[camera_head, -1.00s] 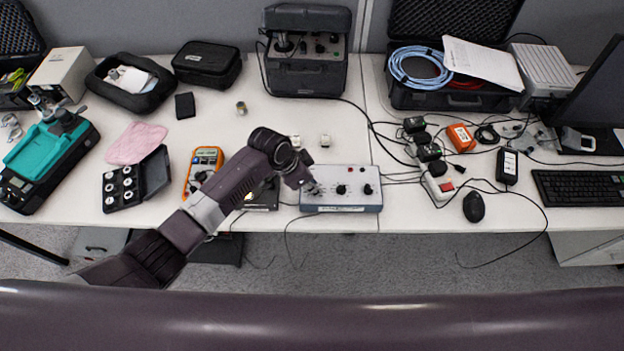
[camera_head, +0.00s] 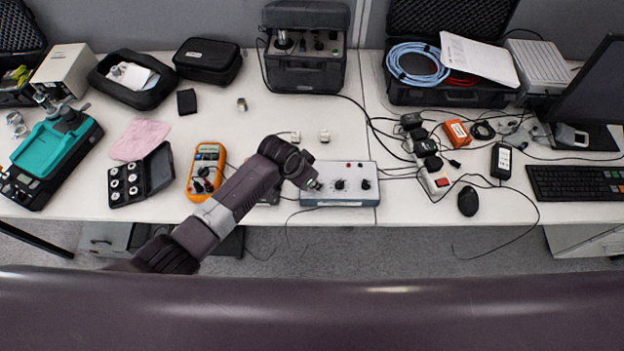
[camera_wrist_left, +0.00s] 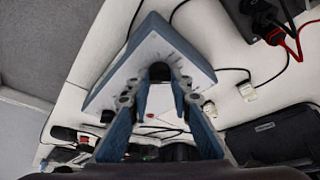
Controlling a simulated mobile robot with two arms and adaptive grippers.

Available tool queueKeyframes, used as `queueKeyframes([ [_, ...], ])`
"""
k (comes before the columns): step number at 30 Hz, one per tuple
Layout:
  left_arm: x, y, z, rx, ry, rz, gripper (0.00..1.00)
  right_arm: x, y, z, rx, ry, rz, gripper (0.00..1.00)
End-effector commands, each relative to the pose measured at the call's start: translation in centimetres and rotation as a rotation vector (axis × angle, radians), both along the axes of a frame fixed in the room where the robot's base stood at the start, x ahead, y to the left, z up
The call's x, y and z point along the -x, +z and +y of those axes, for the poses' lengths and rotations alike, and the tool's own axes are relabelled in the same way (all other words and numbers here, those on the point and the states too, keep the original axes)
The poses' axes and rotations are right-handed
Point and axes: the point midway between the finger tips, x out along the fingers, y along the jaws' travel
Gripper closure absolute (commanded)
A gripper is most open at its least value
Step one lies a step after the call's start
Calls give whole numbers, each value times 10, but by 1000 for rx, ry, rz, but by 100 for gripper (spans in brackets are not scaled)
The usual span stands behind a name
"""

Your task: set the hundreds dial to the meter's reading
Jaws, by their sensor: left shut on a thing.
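A grey-blue control box (camera_head: 341,199) with a pale top sits near the table's front edge. Its middle black dial (camera_head: 340,184) and right black dial (camera_head: 366,184) show in the head view; its left end is partly under my left gripper (camera_head: 314,185). In the left wrist view, the blue fingers of my left gripper (camera_wrist_left: 160,78) close on a black dial (camera_wrist_left: 160,70) on the box (camera_wrist_left: 197,62). The dial's markings are unreadable. An orange meter (camera_head: 206,172) lies left of my arm; its display is too small to read. My right gripper is out of view.
A black case with weights (camera_head: 133,180) lies left of the meter. A power strip (camera_head: 436,182), a mouse (camera_head: 468,201) and cables lie right of the box. A dark device partly shows behind my arm. Table behind the box is mostly clear.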

Motion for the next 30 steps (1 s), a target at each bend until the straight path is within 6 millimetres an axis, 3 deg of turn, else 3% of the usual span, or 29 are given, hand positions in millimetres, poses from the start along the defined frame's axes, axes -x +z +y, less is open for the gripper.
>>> queueKeyframes([
  [6,-1,1,0,1,-1,-2,63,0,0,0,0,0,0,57],
  [17,0,4,1,0,-1,-1,63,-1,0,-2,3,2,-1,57],
  [23,6,23,7,1,-1,-3,63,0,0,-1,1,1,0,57],
  [30,17,59,17,2,-2,-3,63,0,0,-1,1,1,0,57],
])
